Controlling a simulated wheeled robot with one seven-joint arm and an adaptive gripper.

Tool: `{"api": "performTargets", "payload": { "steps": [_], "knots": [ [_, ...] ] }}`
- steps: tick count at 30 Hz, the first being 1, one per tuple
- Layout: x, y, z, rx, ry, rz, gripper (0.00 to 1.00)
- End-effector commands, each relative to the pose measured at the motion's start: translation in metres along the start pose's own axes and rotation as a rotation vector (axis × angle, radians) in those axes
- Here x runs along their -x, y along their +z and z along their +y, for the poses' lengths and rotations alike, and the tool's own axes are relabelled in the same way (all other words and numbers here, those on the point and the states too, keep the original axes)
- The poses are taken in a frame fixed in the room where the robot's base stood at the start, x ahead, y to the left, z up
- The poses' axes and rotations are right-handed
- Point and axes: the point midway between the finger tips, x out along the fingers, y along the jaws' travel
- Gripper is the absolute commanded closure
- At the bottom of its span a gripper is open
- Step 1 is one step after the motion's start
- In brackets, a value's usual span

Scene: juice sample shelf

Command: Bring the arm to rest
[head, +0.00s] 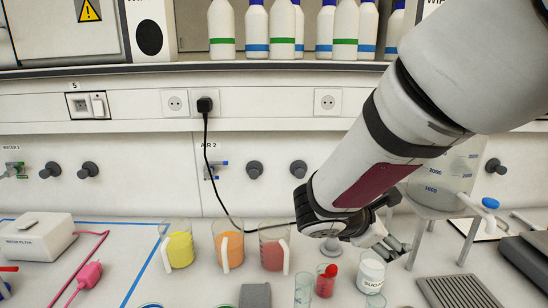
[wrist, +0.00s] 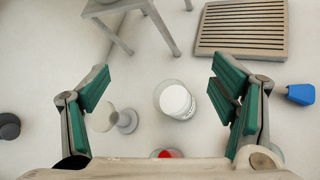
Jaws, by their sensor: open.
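My gripper (head: 385,245) reaches down from the upper right in the head view, above the bench near the sugar jar. In the wrist view my gripper (wrist: 162,88) is open, its green-padded fingers wide apart with nothing held. Below and between the fingers is the white sugar jar (wrist: 176,102), also seen in the head view (head: 370,272), standing on the bench apart from the fingers. My arm hides part of the bench and back wall.
Beakers of yellow (head: 180,250), orange (head: 230,252) and red (head: 272,250) juice stand to the left. A small red-capped container (head: 326,282) is close by. A metal stand (head: 440,210) with a large clear vessel and a slatted grate (head: 458,291) lie right. Bottles line the shelf above.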

Motion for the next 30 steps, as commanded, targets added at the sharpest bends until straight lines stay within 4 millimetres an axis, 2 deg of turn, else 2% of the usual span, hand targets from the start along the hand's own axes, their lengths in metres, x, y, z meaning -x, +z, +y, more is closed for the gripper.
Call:
{"api": "performTargets", "payload": {
  "steps": [1, 6, 10, 15, 18, 24, 30],
  "knots": [
    [0.006, 0.019, -0.016, -0.121, -0.053, 0.017, 0.21],
    [0.03, 0.053, -0.072, -0.504, -0.239, 0.094, 0.21],
    [0.056, 0.063, -0.109, -0.794, -0.368, 0.167, 0.21],
    [0.096, 0.063, -0.143, -1.165, -0.521, 0.287, 0.21],
    [0.12, 0.059, -0.155, -1.365, -0.6, 0.367, 0.21],
    [0.157, 0.051, -0.162, -1.636, -0.711, 0.504, 0.21],
    [0.17, 0.047, -0.162, -1.72, -0.75, 0.555, 0.21]
  ]
}}
